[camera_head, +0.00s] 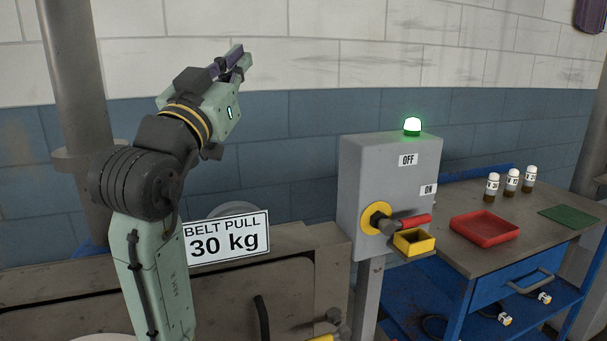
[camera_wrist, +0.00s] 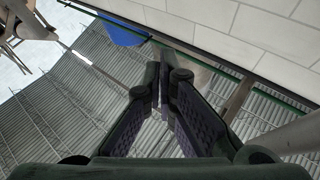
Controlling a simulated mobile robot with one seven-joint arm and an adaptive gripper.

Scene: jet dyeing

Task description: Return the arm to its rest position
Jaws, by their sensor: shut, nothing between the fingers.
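My arm rises at the left of the head view. My gripper (camera_head: 239,57) is raised above the grey machine, in front of the pale wall, and points up and to the right. It is shut and holds nothing. In the wrist view its two fingers (camera_wrist: 161,85) meet at the tips, with a corrugated roof, a blue patch and wall bricks beyond them. No object touches the gripper.
A table holds a red tray (camera_head: 484,229), several bottles and a green mat (camera_head: 570,217). A "BELT PULL 30 kg" sign (camera_head: 226,238) stands nearby.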

